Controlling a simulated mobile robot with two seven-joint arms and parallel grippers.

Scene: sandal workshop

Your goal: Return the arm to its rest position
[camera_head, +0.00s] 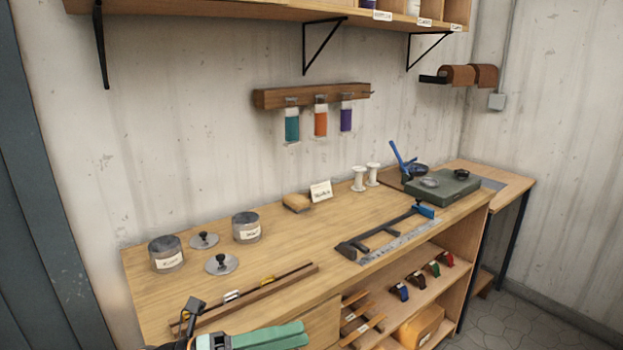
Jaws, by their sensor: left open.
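My left gripper (300,335) comes in at the bottom edge of the head view, left of centre. Its green fingers point right, in front of the workbench's near edge. It is open, and I see nothing held in it. Most of its arm is out of the frame. A dark fitting of mine rises just left of it. My right gripper is not in view.
The wooden workbench (210,290) carries two labelled jars (167,254), two round lids (221,263), a long wooden rack (250,298), a dark clamp-like tool (385,235) and a green box (442,188). Open shelves (430,290) lie below. Shelf brackets hang above.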

